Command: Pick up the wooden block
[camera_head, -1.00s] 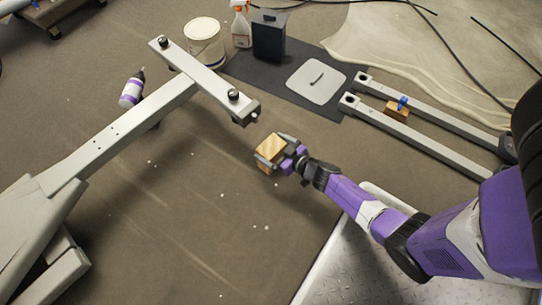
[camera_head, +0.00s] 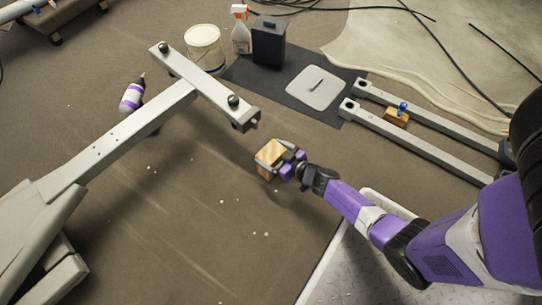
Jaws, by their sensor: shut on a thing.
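The wooden block (camera_head: 269,156) is a light brown cube near the middle of the head view. My gripper (camera_head: 276,160) is shut on it, with a finger showing on either side of the block. The block appears to be held above the brown floor, though the exact height is hard to tell. The gripper's purple and dark parts hide the block's right side.
A grey metal frame (camera_head: 120,132) extends from the lower left, its crossbar close above the block. Two grey rails (camera_head: 430,150) lie at right with a smaller wooden piece (camera_head: 397,117). A bucket (camera_head: 205,48), spray bottle (camera_head: 241,30) and black box (camera_head: 268,42) stand behind.

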